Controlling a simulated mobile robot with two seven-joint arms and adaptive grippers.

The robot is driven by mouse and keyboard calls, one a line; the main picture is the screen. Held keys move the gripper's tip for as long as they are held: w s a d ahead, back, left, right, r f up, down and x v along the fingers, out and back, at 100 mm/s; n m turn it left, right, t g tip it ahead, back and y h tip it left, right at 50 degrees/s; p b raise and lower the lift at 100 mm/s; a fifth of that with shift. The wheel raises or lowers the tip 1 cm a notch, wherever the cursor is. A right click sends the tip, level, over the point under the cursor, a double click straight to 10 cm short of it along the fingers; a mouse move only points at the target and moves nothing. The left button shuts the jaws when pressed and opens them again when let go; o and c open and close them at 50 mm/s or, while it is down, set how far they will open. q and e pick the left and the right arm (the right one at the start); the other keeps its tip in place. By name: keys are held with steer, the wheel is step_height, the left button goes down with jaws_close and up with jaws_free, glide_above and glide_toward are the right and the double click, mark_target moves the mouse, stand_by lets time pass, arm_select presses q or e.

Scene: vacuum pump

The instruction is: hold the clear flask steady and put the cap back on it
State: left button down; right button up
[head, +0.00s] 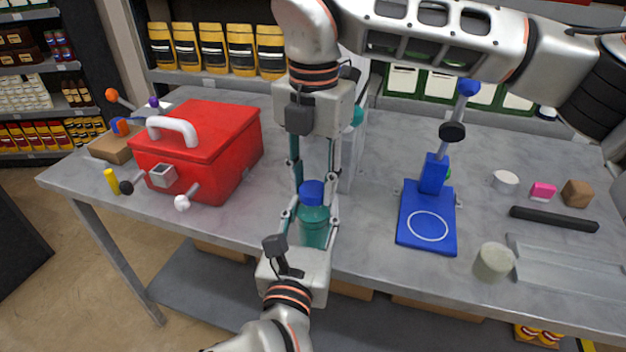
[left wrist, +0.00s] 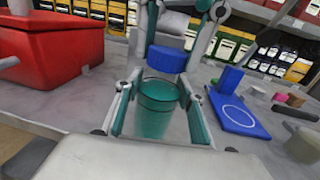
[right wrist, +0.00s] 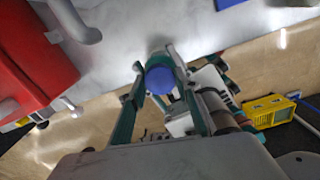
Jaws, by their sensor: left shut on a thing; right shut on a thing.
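The clear flask (head: 314,228), teal in tint, stands near the table's front edge; it also shows in the left wrist view (left wrist: 156,108). My left gripper (head: 310,214) comes from the front and is shut around the flask's upper body. The blue cap (head: 312,192) is right at the flask's mouth; in the left wrist view the cap (left wrist: 166,59) sits just above the rim, slightly to the right. My right gripper (head: 315,180) comes down from above, shut on the cap (right wrist: 160,80). Whether the cap touches the rim I cannot tell.
A red box (head: 205,140) with a white handle stands left. A blue stand (head: 427,215) with a ringed base is to the right. A pale cylinder (head: 493,262), a black bar (head: 553,219) and small blocks lie farther right. The grey table (head: 365,225) is bare between flask and stand.

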steer(key=m, duration=1.9)
steer(key=shift+f+m, duration=0.1)
steer(key=shift+m, duration=0.2)
steer(key=shift+s+m, duration=0.1)
steer(key=shift+m, duration=1)
steer(key=m, duration=0.4)
steer(key=o, duration=0.7)
